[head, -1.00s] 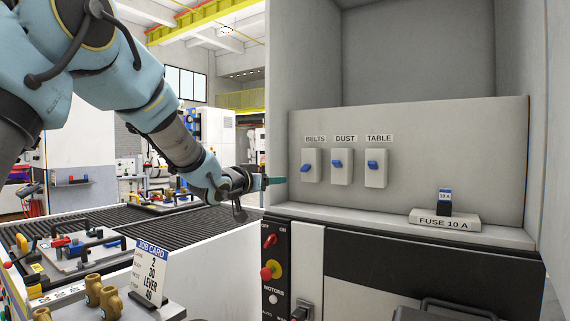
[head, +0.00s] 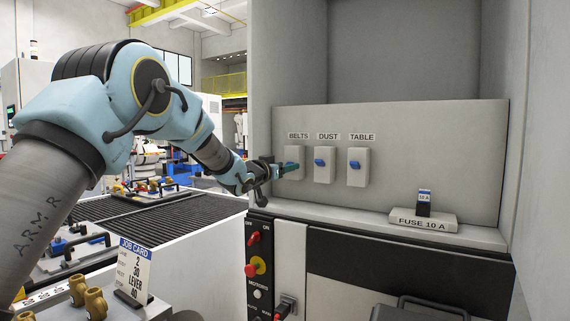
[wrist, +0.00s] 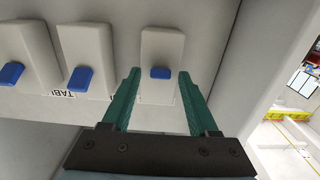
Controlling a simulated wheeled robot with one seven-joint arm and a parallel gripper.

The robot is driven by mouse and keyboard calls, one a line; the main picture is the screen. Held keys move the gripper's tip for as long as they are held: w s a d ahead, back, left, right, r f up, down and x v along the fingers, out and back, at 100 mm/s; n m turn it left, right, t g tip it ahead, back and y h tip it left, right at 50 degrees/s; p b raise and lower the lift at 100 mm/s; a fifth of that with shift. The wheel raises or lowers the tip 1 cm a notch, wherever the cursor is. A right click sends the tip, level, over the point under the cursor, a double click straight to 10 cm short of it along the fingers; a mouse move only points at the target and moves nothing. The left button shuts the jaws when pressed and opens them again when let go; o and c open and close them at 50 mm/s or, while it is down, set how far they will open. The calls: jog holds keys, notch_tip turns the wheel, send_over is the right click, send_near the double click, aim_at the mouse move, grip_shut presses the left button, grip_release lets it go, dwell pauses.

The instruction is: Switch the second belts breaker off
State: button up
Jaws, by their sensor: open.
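The BELTS breaker (head: 293,153) is a white box with a blue lever, leftmost of three on the grey panel. Only one BELTS label shows. My gripper (head: 291,167) is at its front and covers its lever in the head view. In the wrist view, my gripper (wrist: 159,75) is open, one teal finger on each side of that breaker's blue lever (wrist: 160,73). I cannot tell whether the fingers touch it. This lever sits differently in its box from the other two levers.
The DUST breaker (head: 325,173) and TABLE breaker (head: 358,176) stand close to the right. A fuse (head: 424,209) stands on a FUSE 10 A block (head: 423,220) on the ledge. Cabinet walls enclose the panel. A job card (head: 133,267) stands at lower left.

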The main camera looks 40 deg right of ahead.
grip_shut()
dwell(0.5)
